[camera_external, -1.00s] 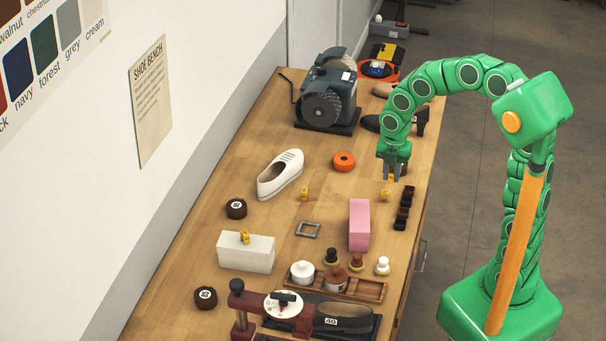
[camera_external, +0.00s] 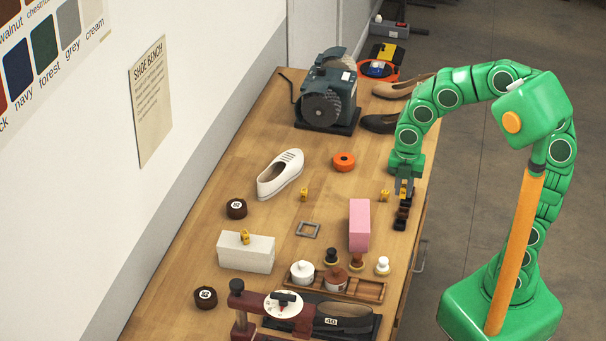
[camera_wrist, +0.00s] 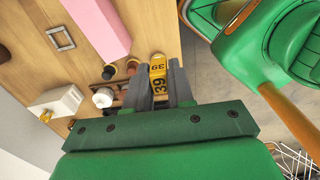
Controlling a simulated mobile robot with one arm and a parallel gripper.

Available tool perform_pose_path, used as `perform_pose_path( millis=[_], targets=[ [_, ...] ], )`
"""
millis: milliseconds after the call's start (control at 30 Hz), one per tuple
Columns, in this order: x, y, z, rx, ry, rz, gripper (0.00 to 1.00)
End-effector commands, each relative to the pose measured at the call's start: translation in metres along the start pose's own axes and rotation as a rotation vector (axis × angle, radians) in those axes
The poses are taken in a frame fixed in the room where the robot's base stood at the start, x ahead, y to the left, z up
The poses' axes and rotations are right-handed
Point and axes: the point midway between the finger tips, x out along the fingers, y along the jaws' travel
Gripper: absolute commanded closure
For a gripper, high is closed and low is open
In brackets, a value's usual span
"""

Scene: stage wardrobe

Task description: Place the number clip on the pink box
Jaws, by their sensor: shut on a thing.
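The number clip (camera_wrist: 158,74) is yellow with a black 39, and sits between the fingers in the wrist view. My gripper (camera_wrist: 157,80) is shut on it.
Other yellow clips stand on the bench, one near my gripper (camera_external: 385,195) and one further left (camera_external: 304,194). Another sits on the white box (camera_external: 246,256). A tray with jars (camera_external: 368,290) lies in front.

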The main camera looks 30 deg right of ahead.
Motion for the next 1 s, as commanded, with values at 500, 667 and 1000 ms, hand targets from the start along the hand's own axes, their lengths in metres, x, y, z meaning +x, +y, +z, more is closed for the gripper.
perform_pose_path(
  millis=[500, 667, 1000],
  targets=[
    [0.027, 0.057, 0.017, 0.001, 0.000, 0.000, 1.00],
    [0.037, 0.074, 0.022, 0.001, 0.000, -0.004, 1.00],
    [0.072, 0.103, 0.030, 0.000, 0.000, -0.002, 1.00]
  ],
)
